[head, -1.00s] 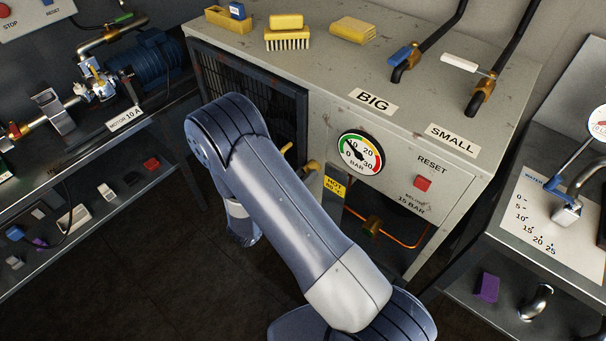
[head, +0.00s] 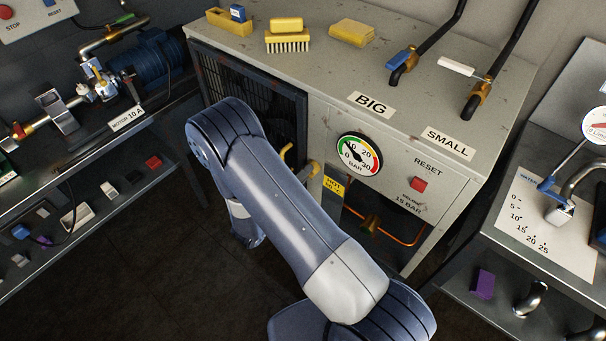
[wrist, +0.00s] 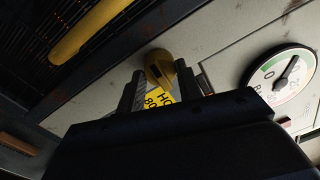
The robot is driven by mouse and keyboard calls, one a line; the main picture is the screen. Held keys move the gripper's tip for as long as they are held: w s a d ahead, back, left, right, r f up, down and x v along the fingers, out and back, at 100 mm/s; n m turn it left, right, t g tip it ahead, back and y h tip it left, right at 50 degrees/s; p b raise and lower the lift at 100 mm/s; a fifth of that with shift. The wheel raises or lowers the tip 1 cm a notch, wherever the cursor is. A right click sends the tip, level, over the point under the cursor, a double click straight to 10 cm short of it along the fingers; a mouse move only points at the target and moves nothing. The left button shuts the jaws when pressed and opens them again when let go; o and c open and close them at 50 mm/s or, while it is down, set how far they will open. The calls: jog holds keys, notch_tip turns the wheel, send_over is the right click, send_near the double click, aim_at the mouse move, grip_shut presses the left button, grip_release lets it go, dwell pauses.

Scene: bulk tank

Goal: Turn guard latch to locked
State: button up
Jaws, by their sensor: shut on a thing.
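The guard latch is a small yellow knob (wrist: 158,66) on the grey cabinet front, beside the dark grille guard (head: 262,92). In the head view part of a yellow piece (head: 313,169) shows there, just past my arm. In the wrist view my gripper (wrist: 158,88) has its fingers on either side of the latch and is shut on it. The fingers hide part of the latch, so I cannot tell its exact angle. A longer yellow handle (wrist: 88,32) sits on the grille to the left. In the head view my arm hides the gripper.
A yellow HOT label (head: 334,188) is just below the latch. A pressure gauge (head: 358,155) and a red reset button (head: 418,184) are to the right. An opening with copper pipe (head: 400,238) lies below. Benches stand at both sides; the floor between is clear.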

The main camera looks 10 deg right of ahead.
jog(key=shift+n, duration=0.4)
jog(key=o, duration=1)
jog(key=shift+c, duration=0.2)
jog(key=b+v, duration=0.1)
jog(key=v, duration=1)
jog(key=shift+w+d, duration=0.15)
jog(key=p+x, duration=0.1)
jog(key=x, duration=0.9)
jog(key=shift+d, duration=0.25)
jog(key=shift+w, duration=0.1)
